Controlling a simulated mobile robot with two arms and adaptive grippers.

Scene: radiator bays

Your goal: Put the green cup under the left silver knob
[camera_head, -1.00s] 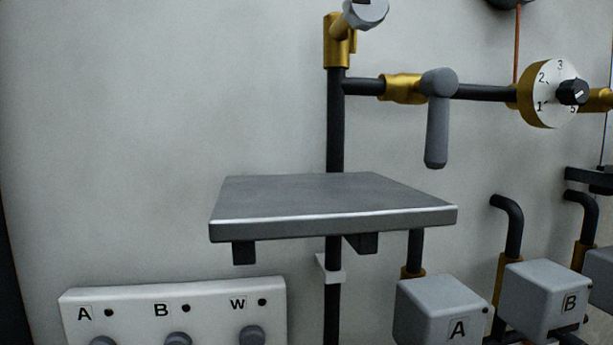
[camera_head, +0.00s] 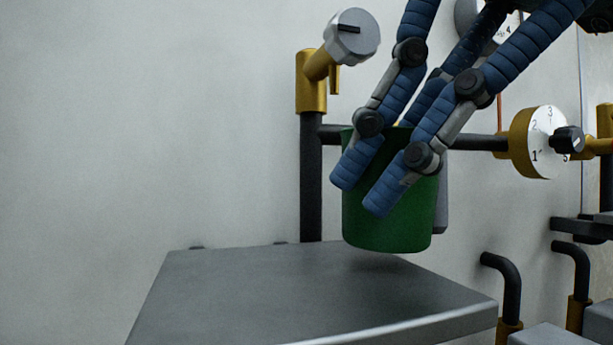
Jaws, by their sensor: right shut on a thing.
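The green cup (camera_head: 390,225) hangs upright a little above the grey shelf (camera_head: 270,295), over its back right part. My right gripper (camera_head: 365,190) reaches in from the upper right with blue padded fingers. It is shut on the cup, with fingers across the cup's near side and upper part. The silver knob (camera_head: 353,37) sits on a brass valve (camera_head: 312,80) at the top of a dark upright pipe, up and to the left of the cup. The cup is to the right of this knob. My left gripper is not in view.
A numbered white dial (camera_head: 543,143) with a black knob sits on the horizontal pipe at the right. Bent dark pipes (camera_head: 505,280) rise at the lower right. The left and front of the shelf are bare.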

